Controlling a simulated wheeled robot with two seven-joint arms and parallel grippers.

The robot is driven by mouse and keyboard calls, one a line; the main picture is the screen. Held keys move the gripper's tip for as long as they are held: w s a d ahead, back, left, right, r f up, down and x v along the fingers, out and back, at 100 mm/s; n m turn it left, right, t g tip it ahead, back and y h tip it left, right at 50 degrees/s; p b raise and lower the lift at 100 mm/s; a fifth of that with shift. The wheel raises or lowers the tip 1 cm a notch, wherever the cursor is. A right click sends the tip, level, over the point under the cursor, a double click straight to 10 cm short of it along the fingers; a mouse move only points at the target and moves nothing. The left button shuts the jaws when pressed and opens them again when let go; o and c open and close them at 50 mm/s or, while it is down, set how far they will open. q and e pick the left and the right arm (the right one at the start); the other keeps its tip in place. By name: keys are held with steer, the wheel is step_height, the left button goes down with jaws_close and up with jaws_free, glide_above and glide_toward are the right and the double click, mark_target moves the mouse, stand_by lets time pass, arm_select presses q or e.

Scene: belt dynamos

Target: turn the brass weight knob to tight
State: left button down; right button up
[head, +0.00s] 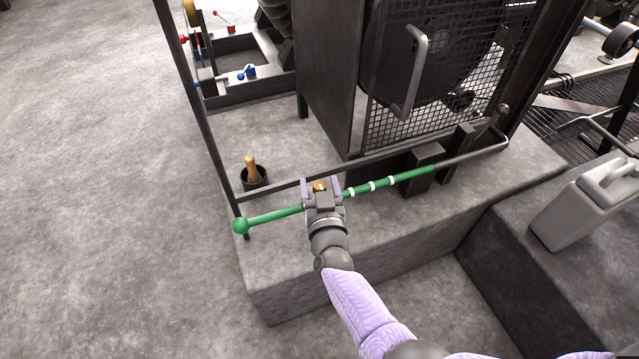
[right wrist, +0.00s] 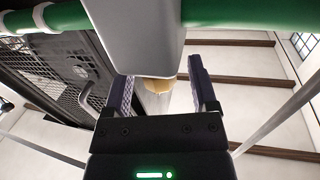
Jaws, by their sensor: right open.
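The brass weight knob (head: 320,186) shows between the fingers of my right gripper (head: 321,183) in the head view. In the right wrist view the brass knob (right wrist: 158,85) stands out from a grey weight block (right wrist: 135,35) on the green bar (head: 275,215). My right gripper (right wrist: 160,75) is open, one finger on each side of the knob, with visible gaps. The block hides part of the knob, and the gripper hides most of the block in the head view. My left gripper is not in view.
The green bar has white rings (head: 372,186) and a ball end (head: 240,226). Behind it are a dark cabinet with a mesh guard (head: 400,125) and a handle (head: 416,70). A black cup with a wooden handle (head: 252,168) stands at left. A grey jerrycan (head: 580,205) stands at right.

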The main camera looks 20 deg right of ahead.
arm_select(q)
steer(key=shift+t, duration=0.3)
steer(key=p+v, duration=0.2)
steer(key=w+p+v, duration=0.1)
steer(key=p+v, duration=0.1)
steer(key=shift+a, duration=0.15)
arm_select(e)
steer(key=v, duration=0.9)
steer(key=shift+s, duration=0.3)
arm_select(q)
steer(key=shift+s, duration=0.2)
arm_select(e)
steer(key=shift+s+a, duration=0.1)
